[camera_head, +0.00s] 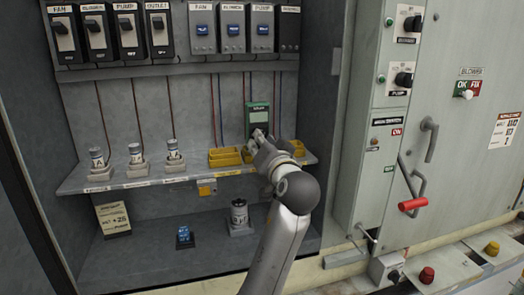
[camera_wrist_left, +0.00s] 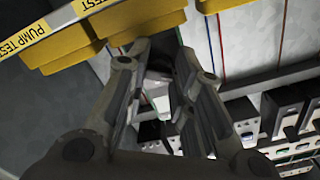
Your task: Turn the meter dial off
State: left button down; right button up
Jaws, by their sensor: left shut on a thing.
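The green meter (camera_head: 258,116) stands upright on the shelf inside the cabinet, behind the yellow trays. Its lower part and its dial are hidden by my left gripper (camera_head: 259,137). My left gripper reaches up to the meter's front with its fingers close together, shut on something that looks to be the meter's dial. In the left wrist view, the fingers (camera_wrist_left: 162,60) close around a dark part, and a pale bit of the meter (camera_wrist_left: 160,100) shows between them. The dial's setting cannot be read. My right gripper is in neither view.
Yellow trays (camera_head: 225,157) flank my gripper; one also shows in the left wrist view (camera_wrist_left: 140,18). Several fuse-like cylinders (camera_head: 135,153) stand along the shelf to the left. Switches (camera_head: 128,35) line the top. A red-handled crank (camera_head: 412,204) is at right.

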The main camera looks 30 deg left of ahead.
pick_arm(q)
jog(key=shift+n, duration=0.3)
jog(key=c, duration=1.2)
grip_release()
jog(key=shift+c, duration=0.2)
jog(key=v, duration=1.2)
